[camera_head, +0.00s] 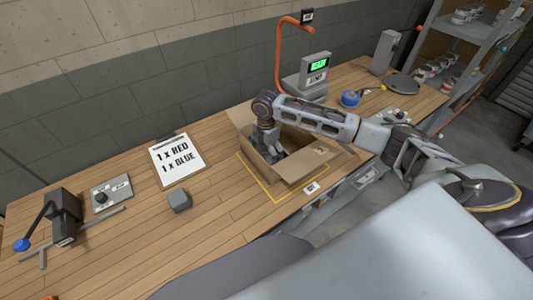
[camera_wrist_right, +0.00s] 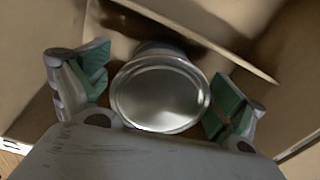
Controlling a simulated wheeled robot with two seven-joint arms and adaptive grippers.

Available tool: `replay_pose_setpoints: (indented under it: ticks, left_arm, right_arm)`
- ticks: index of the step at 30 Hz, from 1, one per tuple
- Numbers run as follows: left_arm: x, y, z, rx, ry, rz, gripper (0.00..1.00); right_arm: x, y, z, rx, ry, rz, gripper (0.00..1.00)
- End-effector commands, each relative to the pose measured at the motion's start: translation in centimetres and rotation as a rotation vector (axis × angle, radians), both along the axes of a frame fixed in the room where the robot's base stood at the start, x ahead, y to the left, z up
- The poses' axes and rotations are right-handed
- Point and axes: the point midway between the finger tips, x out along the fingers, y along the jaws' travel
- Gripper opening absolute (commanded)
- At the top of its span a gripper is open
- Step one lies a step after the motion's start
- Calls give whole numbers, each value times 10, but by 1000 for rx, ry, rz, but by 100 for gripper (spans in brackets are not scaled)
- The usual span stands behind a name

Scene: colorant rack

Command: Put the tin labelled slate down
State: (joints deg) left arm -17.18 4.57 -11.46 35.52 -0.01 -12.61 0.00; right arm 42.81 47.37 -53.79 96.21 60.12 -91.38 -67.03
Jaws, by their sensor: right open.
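My right gripper (camera_head: 271,147) reaches down into the open cardboard box (camera_head: 308,168) on the bench. In the right wrist view, a round tin (camera_wrist_right: 160,92) with a shiny metal lid sits between the two green-padded fingers of this gripper (camera_wrist_right: 158,98). The fingers are open, with a gap showing on each side of the lid. The tin appears to stand inside the box, and I see it mostly from above. Its label is hidden, so I cannot read whether it says slate. My left gripper is not in view.
A sign (camera_head: 177,160) reads "1 x RED, 1 x GLUE". A scale with a green display (camera_head: 318,66) and an orange arched pipe (camera_head: 280,50) stand behind the box. A grey block (camera_head: 180,201) lies left of the box. Bare bench lies around it. Shelves with tins (camera_head: 468,18) are at right.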

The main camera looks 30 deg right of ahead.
Motion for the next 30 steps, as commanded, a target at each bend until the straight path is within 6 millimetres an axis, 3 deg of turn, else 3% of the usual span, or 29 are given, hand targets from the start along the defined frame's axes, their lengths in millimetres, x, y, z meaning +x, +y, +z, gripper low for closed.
replay_pose_setpoints:
  ticks: [18, 24, 30]
  left_arm:
    - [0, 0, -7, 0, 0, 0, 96]
    - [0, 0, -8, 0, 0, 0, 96]
    - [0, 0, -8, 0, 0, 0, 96]
  right_arm:
    - [1, 0, 86, -1, -2, 0, 94]
    - [1, 0, 103, 0, -1, 0, 94]
    - [1, 0, 108, 0, -1, 0, 94]
